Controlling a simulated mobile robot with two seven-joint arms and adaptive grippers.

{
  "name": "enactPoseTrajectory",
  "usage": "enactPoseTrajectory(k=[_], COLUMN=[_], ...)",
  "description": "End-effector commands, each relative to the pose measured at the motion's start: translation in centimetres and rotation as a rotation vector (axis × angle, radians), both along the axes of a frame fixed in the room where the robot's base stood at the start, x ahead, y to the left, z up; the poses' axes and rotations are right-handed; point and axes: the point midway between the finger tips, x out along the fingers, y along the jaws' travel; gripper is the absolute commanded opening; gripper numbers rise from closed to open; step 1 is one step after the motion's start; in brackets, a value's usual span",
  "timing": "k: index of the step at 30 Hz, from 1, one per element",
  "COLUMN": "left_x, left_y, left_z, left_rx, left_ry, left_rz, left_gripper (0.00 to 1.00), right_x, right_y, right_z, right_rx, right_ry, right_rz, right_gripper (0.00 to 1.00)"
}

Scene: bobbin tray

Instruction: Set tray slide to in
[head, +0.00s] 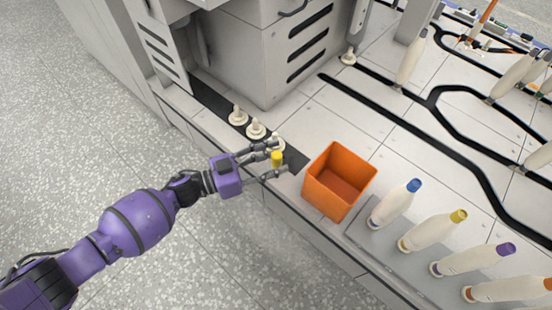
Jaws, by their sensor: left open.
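My left gripper (281,157) reaches in from the left over the near edge of the bench. Its two fingers are apart, on either side of a small upright yellow piece (277,159). I cannot tell whether they touch it. The yellow piece stands at the near end of a dark strip (211,98) in the bench top, which holds white pegs (238,116) in a row. Which part is the tray slide is not clear. A grey tray (359,233) at the lower right carries several cream bobbins (432,233) with coloured tops. My right gripper is not in view.
An open, empty-looking orange bin (326,201) stands just right of my left gripper. A grey slotted machine housing (262,58) rises behind the strip. Black grooves (440,160) and more bobbins (411,58) lie to the right. The speckled floor at left is clear.

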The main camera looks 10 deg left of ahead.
Motion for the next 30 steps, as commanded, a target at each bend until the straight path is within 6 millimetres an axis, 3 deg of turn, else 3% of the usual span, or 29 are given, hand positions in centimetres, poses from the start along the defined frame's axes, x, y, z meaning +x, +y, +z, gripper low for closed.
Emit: enactPoseTrajectory(k=[11,21,30], left_x=[0.4,0.4,0.4], left_y=[-0.8,-0.8,-0.7], left_z=[0.0,0.0,0.0], left_rx=[0.0,0.0,0.001], left_ry=[0.0,0.0,0.0], left_rz=[0.001,0.001,0.001], left_gripper=[0.42,0.0,0.0], right_x=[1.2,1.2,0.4], right_y=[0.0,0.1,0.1], right_z=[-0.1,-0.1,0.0], right_rx=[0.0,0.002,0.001], right_ry=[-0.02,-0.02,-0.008], right_rz=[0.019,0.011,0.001], right_gripper=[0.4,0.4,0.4])
